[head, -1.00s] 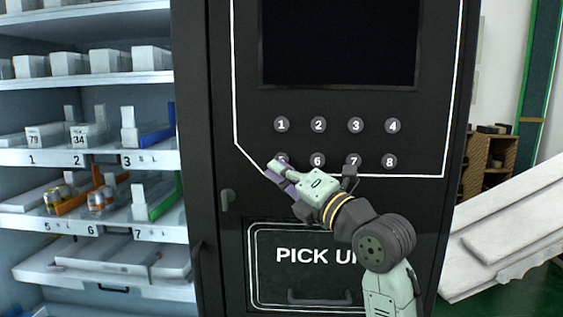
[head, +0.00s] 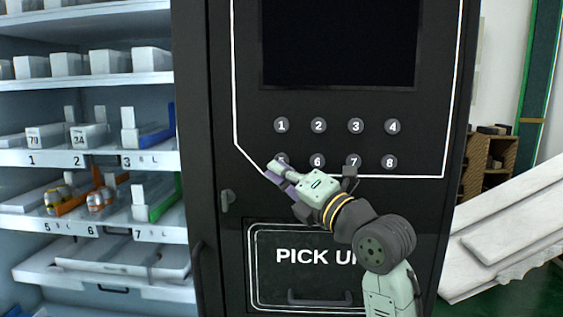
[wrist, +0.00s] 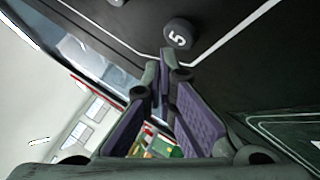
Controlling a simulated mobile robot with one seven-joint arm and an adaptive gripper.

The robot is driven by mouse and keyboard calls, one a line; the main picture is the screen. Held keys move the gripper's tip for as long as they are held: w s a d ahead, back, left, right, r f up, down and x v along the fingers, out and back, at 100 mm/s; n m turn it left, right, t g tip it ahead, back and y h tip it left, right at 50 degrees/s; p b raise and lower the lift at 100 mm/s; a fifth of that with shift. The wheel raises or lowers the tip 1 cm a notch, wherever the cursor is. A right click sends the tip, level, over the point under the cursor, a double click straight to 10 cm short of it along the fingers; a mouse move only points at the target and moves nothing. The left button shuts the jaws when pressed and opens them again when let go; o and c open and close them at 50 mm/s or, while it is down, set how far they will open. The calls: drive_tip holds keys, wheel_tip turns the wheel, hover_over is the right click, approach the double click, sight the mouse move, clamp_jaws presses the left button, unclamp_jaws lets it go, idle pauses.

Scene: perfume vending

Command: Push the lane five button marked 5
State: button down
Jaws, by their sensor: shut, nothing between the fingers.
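The round grey button marked 5 (wrist: 179,34) shows in the wrist view just beyond my fingertips. In the head view the same button (head: 281,157) is mostly hidden behind my gripper, with only its top edge showing. My gripper (head: 273,167) is shut and empty, with its tips at the lower edge of the button. In the wrist view my gripper (wrist: 166,62) has its purple-padded fingers meeting just below the button. I cannot tell whether the tips touch it.
Buttons 1 (head: 281,125), 2 (head: 318,125) and 6 (head: 317,161) are close by on the black panel. A dark screen (head: 340,42) is above and the pick-up flap (head: 300,262) below. Shelves with boxes (head: 90,135) stand at left.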

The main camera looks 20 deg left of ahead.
drive_tip(key=shift+w, duration=0.15)
drive_tip(key=shift+w+a+b, duration=0.1)
drive_tip(key=shift+w+b, duration=0.15)
drive_tip(key=shift+b, duration=0.1)
drive_tip(key=shift+w+a, duration=0.15)
drive_tip(key=shift+w, duration=0.25)
idle(0.7)
idle(0.3)
drive_tip(key=shift+s+d+b, duration=0.25)
drive_tip(key=shift+s+b, duration=0.45)
drive_tip(key=shift+s, duration=0.05)
drive_tip(key=shift+s, duration=0.1)
drive_tip(key=s+b, duration=0.1)
drive_tip(key=s, duration=0.1)
drive_tip(key=s+d, duration=0.1)
drive_tip(key=s, duration=0.1)
drive_tip(key=shift+s+d+b, duration=0.2)
drive_tip(key=shift+s+b, duration=0.15)
